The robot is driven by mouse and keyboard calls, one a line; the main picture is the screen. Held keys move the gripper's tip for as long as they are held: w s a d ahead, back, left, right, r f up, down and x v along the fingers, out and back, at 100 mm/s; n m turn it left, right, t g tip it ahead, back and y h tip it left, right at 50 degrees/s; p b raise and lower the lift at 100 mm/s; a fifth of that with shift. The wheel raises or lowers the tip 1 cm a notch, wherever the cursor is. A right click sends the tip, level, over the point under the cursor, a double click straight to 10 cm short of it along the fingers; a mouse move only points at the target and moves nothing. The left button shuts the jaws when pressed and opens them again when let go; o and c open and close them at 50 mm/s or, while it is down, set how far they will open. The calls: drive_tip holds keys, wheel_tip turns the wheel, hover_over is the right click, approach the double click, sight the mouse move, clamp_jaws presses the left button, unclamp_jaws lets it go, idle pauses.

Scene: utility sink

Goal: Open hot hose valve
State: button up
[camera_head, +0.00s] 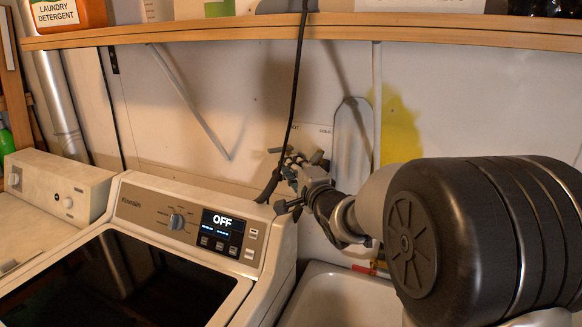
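My gripper (290,176) is at the left, hot side of this plate, in front of the valve area. Grey metal parts overlap there, so the hot hose valve handle cannot be clearly told from my fingers. Whether my fingers touch or hold it cannot be seen. My arm comes in from the right and hides the wall below the plate.
A washer (182,213) with a display reading "OFF" stands to the left. A black cable (296,85) hangs beside my gripper. A wooden shelf (350,27) runs above. A white sink (335,300) lies below my arm. A grey board (352,140) stands right of the plate.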

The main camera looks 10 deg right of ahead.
sight(274, 152)
drive_tip(key=w+a+r+m+t+h+p, duration=0.25)
drive_tip(key=a+r+m+h+p, duration=0.35)
drive_tip(key=a, duration=0.3)
drive_tip(key=s+a+f+m+g+h+p, duration=0.3)
drive_tip(key=s+a+f+g+h, duration=0.1)
drive_tip(key=s+f+g+h, duration=0.25)
drive_tip(key=shift+t+h, duration=0.35)
drive_tip(key=shift+t, duration=0.15)
drive_tip(key=b+x, duration=0.1)
drive_tip(key=x, duration=1.6)
drive_tip(key=shift+w+d+r, duration=0.15)
drive_tip(key=shift+w, duration=0.2)
drive_tip(key=shift+c, duration=0.3)
clamp_jaws()
